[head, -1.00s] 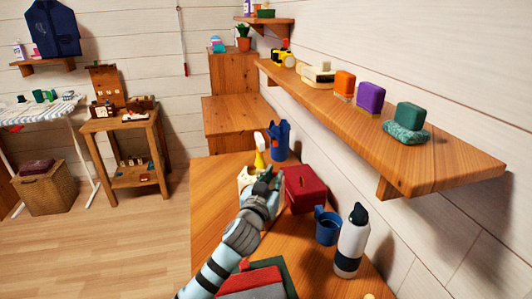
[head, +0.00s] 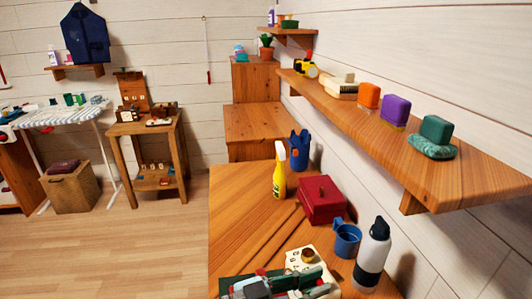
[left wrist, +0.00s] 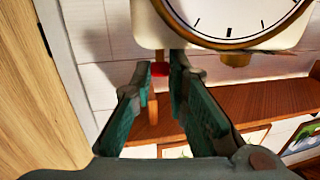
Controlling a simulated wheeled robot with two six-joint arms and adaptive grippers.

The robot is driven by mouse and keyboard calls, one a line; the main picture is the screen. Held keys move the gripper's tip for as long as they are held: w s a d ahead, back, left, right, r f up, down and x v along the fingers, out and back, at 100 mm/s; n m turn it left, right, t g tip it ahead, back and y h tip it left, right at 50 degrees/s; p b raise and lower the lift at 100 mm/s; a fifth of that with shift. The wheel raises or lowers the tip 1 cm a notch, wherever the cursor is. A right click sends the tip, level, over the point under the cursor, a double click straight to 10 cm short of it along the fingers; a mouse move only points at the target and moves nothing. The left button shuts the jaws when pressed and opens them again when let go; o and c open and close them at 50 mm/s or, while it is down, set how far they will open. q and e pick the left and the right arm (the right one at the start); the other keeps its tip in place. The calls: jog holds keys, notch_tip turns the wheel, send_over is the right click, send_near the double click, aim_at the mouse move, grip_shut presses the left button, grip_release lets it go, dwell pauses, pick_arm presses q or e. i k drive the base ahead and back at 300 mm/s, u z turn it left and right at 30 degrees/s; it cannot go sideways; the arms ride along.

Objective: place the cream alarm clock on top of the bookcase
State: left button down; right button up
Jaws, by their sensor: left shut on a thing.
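The cream alarm clock (head: 296,262) is at the bottom of the head view, above the near part of the wooden desk. Its round dial with a brass rim fills the top of the left wrist view (left wrist: 225,18). My left gripper (head: 285,283) is shut on the clock by its lower part. In the left wrist view its two teal fingers (left wrist: 160,75) reach up to the clock's underside; the exact contact is partly hidden. My right gripper is in neither view. I cannot tell for sure which piece of furniture is the bookcase; a reddish-brown shelf (left wrist: 255,105) shows in the left wrist view.
The desk (head: 235,235) holds a yellow spray bottle (head: 279,175), a red box (head: 321,200), a blue mug (head: 347,238) and a black-and-white bottle (head: 372,255). A wall shelf (head: 440,180) overhangs its right side. A small wooden stand (head: 150,125) is at the left; open floor (head: 150,230) lies between.

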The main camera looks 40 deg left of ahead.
aim_at(255, 117)
jog(key=k, duration=1.65)
jog(key=u, duration=1.95)
jog(key=i, duration=5.65)
jog(key=z, duration=2.5)
